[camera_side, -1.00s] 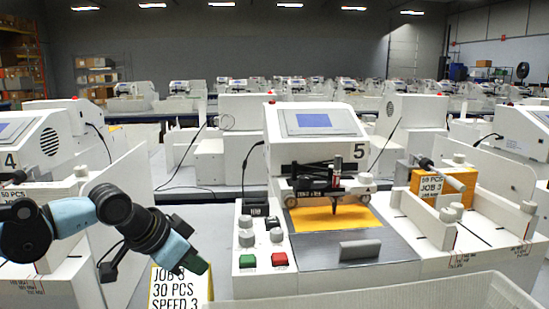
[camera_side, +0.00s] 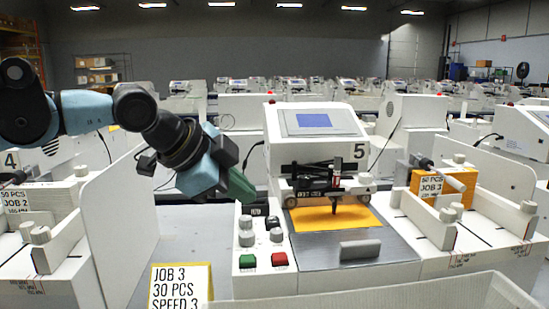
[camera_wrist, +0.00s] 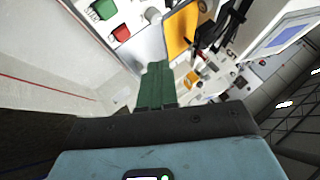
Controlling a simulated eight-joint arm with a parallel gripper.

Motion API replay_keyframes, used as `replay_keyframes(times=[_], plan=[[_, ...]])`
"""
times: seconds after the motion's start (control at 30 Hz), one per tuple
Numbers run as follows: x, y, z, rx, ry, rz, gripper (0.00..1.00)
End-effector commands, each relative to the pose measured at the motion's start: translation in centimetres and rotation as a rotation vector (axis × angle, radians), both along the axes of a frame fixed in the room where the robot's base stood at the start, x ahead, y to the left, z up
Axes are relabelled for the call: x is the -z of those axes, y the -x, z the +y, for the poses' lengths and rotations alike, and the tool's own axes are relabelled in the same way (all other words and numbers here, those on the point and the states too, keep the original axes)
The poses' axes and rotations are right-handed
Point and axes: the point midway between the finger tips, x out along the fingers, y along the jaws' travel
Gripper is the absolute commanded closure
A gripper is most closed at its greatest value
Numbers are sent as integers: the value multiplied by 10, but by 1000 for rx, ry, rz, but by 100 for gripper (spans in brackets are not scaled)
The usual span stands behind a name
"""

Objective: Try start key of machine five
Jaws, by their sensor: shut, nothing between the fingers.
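Machine five (camera_side: 312,150) is a white plotter marked 5, with a blue screen and a pen carriage over a yellow sheet (camera_side: 330,218). Its control panel at the front left has a green key (camera_side: 248,261), a red key (camera_side: 280,260) and several grey knobs. In the wrist view the green key (camera_wrist: 103,9) and red key (camera_wrist: 121,33) lie at the top, left of the fingers. My gripper (camera_side: 248,192) has green fingers, shut and empty. In the side view it appears above the panel's rear left part, apart from the keys. The wrist view also shows the fingers (camera_wrist: 156,80).
A yellow-edged job card (camera_side: 180,285) reading JOB 3, 30 PCS, SPEED 3 stands left of the panel. A white tray (camera_side: 420,292) lies in front. Machine four's white side panel (camera_side: 125,215) rises at left. A yellow box (camera_side: 428,182) stands at right.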

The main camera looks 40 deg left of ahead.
Motion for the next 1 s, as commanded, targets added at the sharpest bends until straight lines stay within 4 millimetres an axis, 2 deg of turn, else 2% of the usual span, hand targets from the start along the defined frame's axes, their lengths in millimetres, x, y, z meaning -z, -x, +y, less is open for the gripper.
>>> replay_keyframes(times=[0.17, 0.7, 1.0], plan=[[11, 0, 0, -2, 1, 1, 100], [76, 0, 0, -2, 1, 1, 100], [88, 0, 0, -2, 1, 1, 100]])
